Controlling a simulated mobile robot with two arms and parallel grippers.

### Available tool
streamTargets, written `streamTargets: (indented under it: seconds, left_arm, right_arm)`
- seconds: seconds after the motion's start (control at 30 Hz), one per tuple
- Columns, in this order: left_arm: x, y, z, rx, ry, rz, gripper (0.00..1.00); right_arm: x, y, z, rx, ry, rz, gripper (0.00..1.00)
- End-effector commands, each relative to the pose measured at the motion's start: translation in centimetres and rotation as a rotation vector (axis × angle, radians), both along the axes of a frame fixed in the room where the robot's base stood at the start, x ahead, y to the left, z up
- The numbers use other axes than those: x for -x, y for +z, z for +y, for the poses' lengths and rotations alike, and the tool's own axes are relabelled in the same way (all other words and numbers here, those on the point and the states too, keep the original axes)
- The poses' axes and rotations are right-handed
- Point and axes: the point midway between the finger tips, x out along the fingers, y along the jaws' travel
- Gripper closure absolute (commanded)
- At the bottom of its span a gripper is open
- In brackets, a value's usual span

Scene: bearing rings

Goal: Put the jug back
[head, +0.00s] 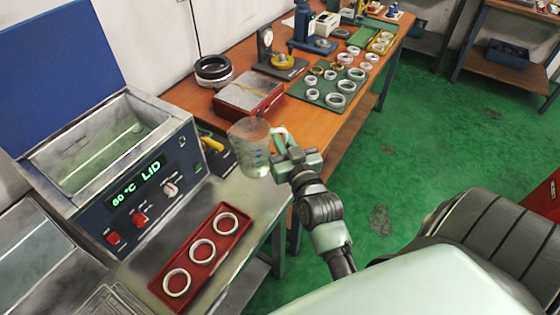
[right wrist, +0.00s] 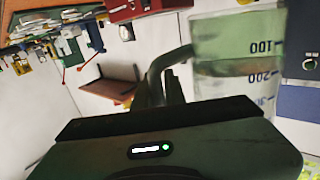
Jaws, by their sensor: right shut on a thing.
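The clear jug (head: 252,148) is in the air in the head view, above the right end of the steel bench and near the wooden table's near end. My right gripper (head: 284,145) is shut on its handle, to the right of the jug body. In the right wrist view the jug (right wrist: 238,65) shows dark volume marks, and a liquid line seems visible in it. The gripper (right wrist: 165,90) reaches the handle there. My left gripper is not in view.
The water bath (head: 130,150) reads 60 °C with its blue lid raised. A red tray (head: 190,296) with three rings lies in front of it. A red box (head: 252,95), black rings (head: 213,70) and a green mat (head: 325,98) with several rings occupy the wooden table.

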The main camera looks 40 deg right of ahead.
Motion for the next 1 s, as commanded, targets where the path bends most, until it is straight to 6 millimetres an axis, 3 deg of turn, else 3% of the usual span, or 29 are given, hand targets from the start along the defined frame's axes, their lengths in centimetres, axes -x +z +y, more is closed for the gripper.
streamTargets:
  seconds: [0.1, 0.2, 0.37, 0.6, 1.0]
  left_arm:
    - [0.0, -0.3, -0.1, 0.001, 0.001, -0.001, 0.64]
    - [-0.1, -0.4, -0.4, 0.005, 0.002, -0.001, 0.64]
    - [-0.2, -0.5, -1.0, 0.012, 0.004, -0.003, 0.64]
    - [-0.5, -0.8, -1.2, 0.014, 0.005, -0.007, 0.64]
    - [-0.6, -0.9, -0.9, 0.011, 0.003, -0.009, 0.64]
  right_arm:
    - [0.0, -2.8, 0.0, 0.001, 0.001, 0.0, 1.0]
    - [0.0, -4.3, 0.0, 0.001, 0.0, -0.002, 1.0]
    - [0.0, -5.4, 0.0, 0.001, -0.001, -0.003, 1.0]
    - [0.0, -8.5, 0.0, 0.001, 0.0, -0.002, 1.0]
    - [0.0, -9.2, 0.0, 0.0, -0.001, -0.004, 1.0]
